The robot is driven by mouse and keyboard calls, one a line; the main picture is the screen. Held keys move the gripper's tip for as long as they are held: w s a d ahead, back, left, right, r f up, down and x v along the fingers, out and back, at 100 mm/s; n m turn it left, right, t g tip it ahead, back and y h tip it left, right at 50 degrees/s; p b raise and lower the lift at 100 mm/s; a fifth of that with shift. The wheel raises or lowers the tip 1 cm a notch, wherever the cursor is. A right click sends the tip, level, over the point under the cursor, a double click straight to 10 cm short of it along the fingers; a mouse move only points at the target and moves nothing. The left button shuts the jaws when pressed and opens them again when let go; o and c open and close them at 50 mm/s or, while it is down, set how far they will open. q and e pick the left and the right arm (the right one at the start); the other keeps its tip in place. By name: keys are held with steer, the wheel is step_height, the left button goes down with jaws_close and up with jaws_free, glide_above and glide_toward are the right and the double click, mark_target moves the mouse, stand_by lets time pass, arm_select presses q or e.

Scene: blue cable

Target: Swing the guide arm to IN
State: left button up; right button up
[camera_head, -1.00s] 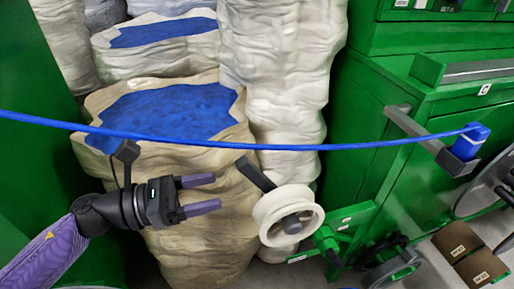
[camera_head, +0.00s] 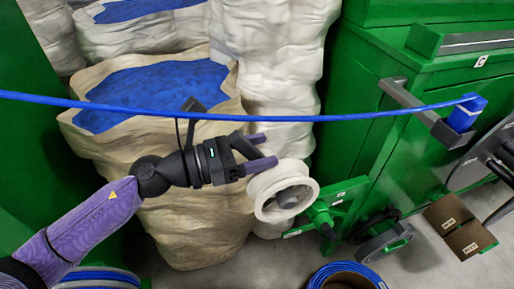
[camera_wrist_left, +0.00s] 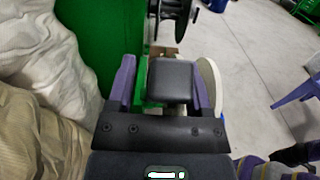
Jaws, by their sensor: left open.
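The guide arm (camera_head: 322,214) is green and carries a white pulley wheel (camera_head: 268,187) on its left end, low in front of the green machine. A black handle bar slants up-left from the wheel, partly hidden by my gripper. My left gripper (camera_head: 268,152) is open at the handle, its purple fingers just above and left of the wheel. In the left wrist view a dark block, seemingly the handle's end (camera_wrist_left: 171,80), stands between the open fingers (camera_wrist_left: 160,64); I cannot tell whether they touch it. The white wheel shows behind the right finger. My right gripper is not seen.
The blue cable (camera_head: 330,118) runs across above my gripper to a blue-tipped bracket (camera_head: 460,125) on the green machine (camera_head: 400,160). Large pale sacks (camera_head: 200,225) stand behind and left.

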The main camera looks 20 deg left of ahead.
arm_select(q)
jaws_close()
stand_by(1.3)
